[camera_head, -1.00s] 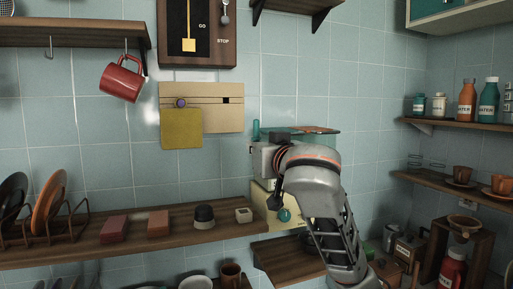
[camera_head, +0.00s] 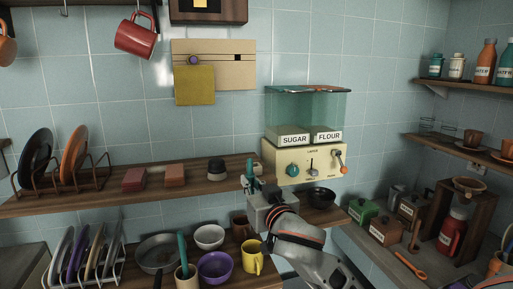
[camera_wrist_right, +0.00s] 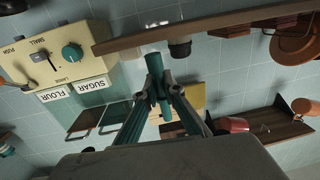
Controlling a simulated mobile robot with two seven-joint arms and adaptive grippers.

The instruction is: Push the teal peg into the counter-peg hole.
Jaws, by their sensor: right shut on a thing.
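My right gripper (camera_head: 252,184) is shut on the teal peg (camera_head: 250,167), which stands up roughly upright from the fingers in the head view. In the right wrist view the peg (camera_wrist_right: 155,72) is clamped between the fingertips (camera_wrist_right: 163,92), its end sticking out past them. The tan wall board (camera_head: 222,77) has a dark square hole (camera_head: 237,57) at the right, a purple knob (camera_head: 193,60) at the left, and a hanging yellow plate (camera_head: 195,86). The peg is below and apart from this board. I cannot tell which opening is the counter-peg hole. My left gripper is out of view.
A wooden shelf (camera_head: 107,197) beside the gripper carries red blocks (camera_head: 134,180) and a dark-topped knob (camera_head: 216,171). The sugar and flour dispenser (camera_head: 304,160) is to the right. A yellow mug (camera_head: 252,257) and bowls (camera_head: 215,268) stand below.

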